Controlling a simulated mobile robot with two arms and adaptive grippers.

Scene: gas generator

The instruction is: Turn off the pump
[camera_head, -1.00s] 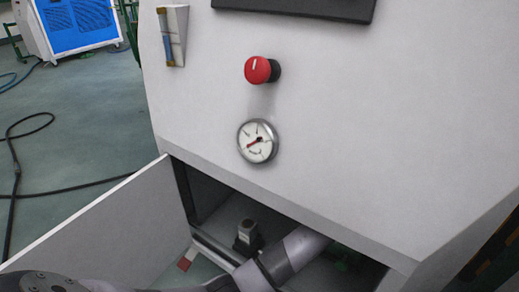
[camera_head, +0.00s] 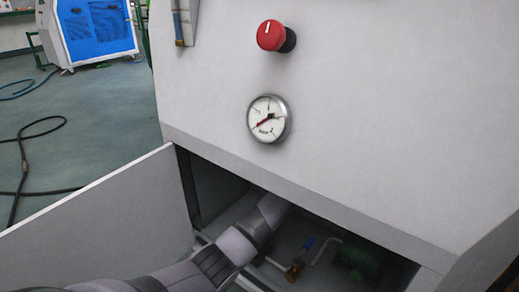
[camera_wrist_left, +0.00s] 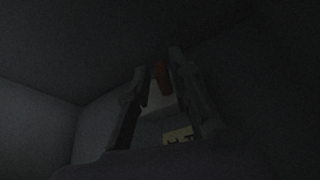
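A red knob (camera_head: 271,36) with a white mark sits on the white cabinet front, above a round gauge (camera_head: 268,119) with a red needle. Below is an open compartment, its door swung out to the left. Inside it I see a valve with a blue handle (camera_head: 307,246) and a dark green part (camera_head: 358,256), possibly the pump. My left arm reaches into the compartment; its gripper is hidden in the head view. In the dark left wrist view, my left gripper (camera_wrist_left: 158,72) has its fingers apart, with a small orange-red piece (camera_wrist_left: 162,79) seen between the tips. Contact cannot be told. My right gripper is out of view.
The open compartment door (camera_head: 105,220) stands left of my arm. The compartment's upper edge runs close above it. A yellow label (camera_wrist_left: 178,136) shows deeper in. A black hose (camera_head: 24,165) lies on the floor, and a blue-and-white machine (camera_head: 92,32) stands behind.

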